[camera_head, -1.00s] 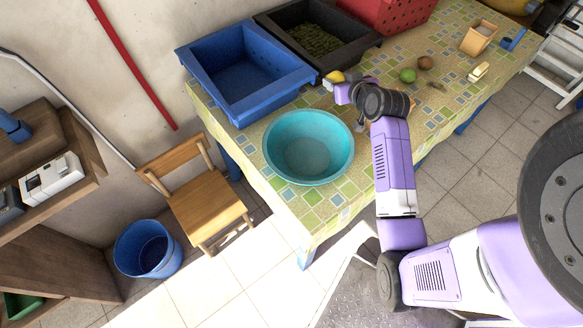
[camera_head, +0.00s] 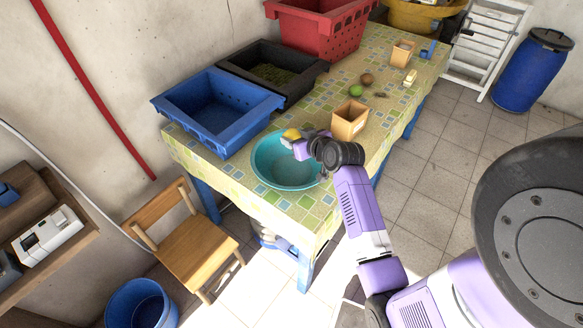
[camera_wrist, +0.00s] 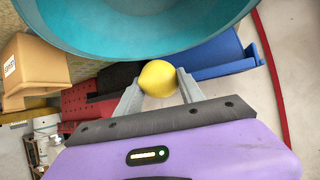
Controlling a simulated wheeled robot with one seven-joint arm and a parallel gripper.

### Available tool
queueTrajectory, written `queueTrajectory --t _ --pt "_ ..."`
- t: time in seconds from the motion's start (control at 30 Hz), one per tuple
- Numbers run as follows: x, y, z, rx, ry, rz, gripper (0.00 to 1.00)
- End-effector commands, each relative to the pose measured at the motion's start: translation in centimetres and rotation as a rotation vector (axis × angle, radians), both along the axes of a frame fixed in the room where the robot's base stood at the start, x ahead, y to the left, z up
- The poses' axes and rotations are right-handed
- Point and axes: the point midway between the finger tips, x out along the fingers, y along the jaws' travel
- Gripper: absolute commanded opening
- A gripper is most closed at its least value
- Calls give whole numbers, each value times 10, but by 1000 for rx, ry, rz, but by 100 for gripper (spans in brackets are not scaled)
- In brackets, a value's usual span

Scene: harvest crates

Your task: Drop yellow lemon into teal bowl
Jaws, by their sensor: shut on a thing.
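The yellow lemon (camera_head: 291,134) is held between the fingertips of my gripper (camera_head: 298,139), over the far rim side of the teal bowl. In the wrist view the lemon (camera_wrist: 158,78) sits between both fingers of my gripper (camera_wrist: 158,84), which touch its sides. The teal bowl (camera_head: 268,168) stands empty, as far as I see, on the tiled-pattern table; my arm hides part of its right side. In the wrist view the bowl (camera_wrist: 140,38) fills the top.
A blue crate (camera_head: 215,112), a dark crate (camera_head: 272,70) and a red crate (camera_head: 318,28) line the wall side of the table (camera_head: 200,160). A tan box (camera_head: 349,120) stands right of the bowl. A green fruit (camera_head: 355,91) and a brown one (camera_head: 367,79) lie beyond it.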

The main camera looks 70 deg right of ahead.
Motion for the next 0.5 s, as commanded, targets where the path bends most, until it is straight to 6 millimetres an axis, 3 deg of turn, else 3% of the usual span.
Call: queueTrajectory --t 0.3,0.5 --pt "0 0 -39 -1 -1 -1 2" --pt "0 0 -51 -1 -1 0 2"
